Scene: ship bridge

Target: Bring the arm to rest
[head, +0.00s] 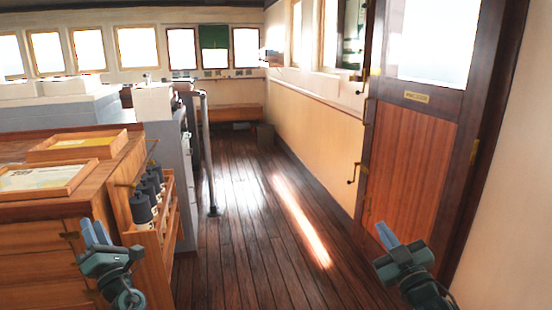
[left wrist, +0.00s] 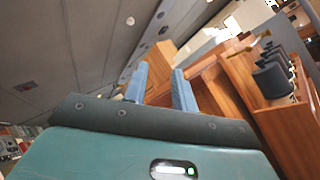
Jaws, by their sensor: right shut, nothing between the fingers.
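My left gripper (head: 96,232) is at the lower left of the head view, raised in front of the wooden chart cabinet. Its two blue fingers stand apart with nothing between them, as the left wrist view (left wrist: 160,88) also shows. My right gripper (head: 387,235) is at the lower right of the head view, in front of the wooden door. Its blue fingers are together and it holds nothing. Both grippers point up and away from me, and neither appears to touch anything. Most of both arms is out of view.
The wooden chart cabinet (head: 40,240) stands at left with shallow trays on top. A side rack (head: 148,235) holds several dark cylinders. A wooden door (head: 413,165) with a window is at right. The plank floor (head: 255,235) between is clear.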

